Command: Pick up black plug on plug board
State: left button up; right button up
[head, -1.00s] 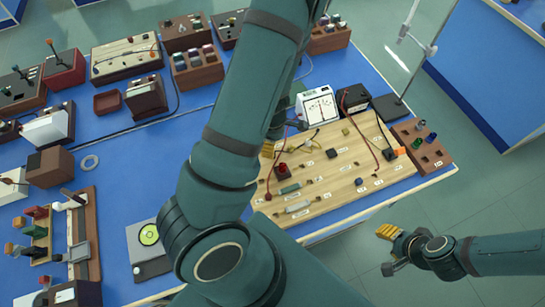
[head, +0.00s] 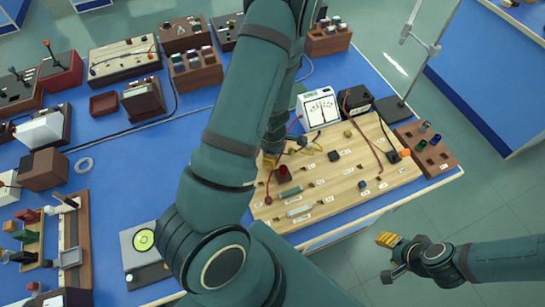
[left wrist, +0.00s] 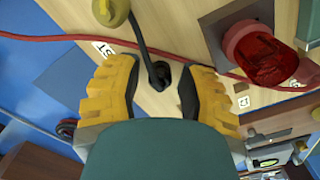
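The black plug (left wrist: 159,75) stands on the pale wooden plug board (left wrist: 185,32) in the left wrist view, with a black cable rising from it. My left gripper (left wrist: 157,88) is open, its yellow fingers on either side of the plug. A gap shows on both sides of the plug. In the head view the plug board (head: 330,212) lies at the table's right, and my left gripper (head: 269,161) is at its left end, mostly hidden by my arm. I cannot make out the plug there. My right gripper (head: 387,239) is off the table's front edge, its opening unclear.
A red lamp (left wrist: 262,52) on a dark block sits right of the plug, and a yellow knob (left wrist: 110,10) left of it. A red wire (left wrist: 70,38) crosses close by. A white meter (head: 318,110) and a black box (head: 354,99) stand behind the board.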

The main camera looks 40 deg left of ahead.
pick_arm(q)
grip_shut()
jog(key=shift+r, duration=0.1)
notch_tip(320, 180, up, 10)
jog(key=p, duration=0.5)
notch_tip(320, 180, up, 3)
jog(key=shift+f+p, duration=0.1)
jog(key=shift+p, duration=0.8)
jog(key=shift+d+f, duration=0.1)
